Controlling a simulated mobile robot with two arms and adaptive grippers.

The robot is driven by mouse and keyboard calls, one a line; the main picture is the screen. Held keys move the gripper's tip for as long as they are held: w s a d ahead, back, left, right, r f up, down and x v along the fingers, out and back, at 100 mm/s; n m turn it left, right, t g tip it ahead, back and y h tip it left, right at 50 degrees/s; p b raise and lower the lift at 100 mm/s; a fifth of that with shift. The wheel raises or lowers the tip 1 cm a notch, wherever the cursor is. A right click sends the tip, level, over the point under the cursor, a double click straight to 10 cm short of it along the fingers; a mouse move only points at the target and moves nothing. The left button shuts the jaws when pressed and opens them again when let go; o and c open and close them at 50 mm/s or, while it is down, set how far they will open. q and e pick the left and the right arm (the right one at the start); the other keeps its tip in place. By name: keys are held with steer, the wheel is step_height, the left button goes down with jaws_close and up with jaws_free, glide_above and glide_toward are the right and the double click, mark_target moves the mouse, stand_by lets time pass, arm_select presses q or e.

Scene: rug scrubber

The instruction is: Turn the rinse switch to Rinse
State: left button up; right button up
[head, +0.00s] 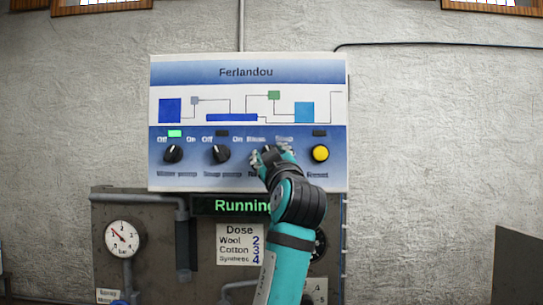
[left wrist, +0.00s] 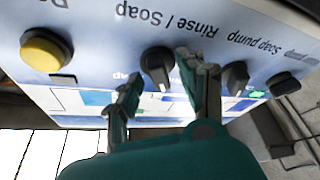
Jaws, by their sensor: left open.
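The Rinse / Soap switch (left wrist: 157,62) is a black rotary knob with a light pointer mark on the wall control panel (head: 247,68). In the left wrist view, where the panel appears upside down, it lies between the lines of my two fingers, near their tips. The fingers stand apart on either side with gaps to the knob. My left gripper (head: 268,156) is open in front of the switch in the head view and hides most of it. My right gripper is not in view.
The water pump knob (head: 173,154) and soap pump knob (head: 221,154) are left of the switch; a yellow reset button (head: 320,153) is right. A green lamp (head: 174,133) is lit. The display (head: 240,205) reads Running. A gauge (head: 122,239) and pipes sit below.

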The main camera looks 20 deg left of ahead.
arm_select(q)
steer(key=v, duration=0.7)
steer(key=shift+s, duration=0.15)
steer(key=shift+d+f, duration=0.1)
steer(key=shift+f, duration=0.05)
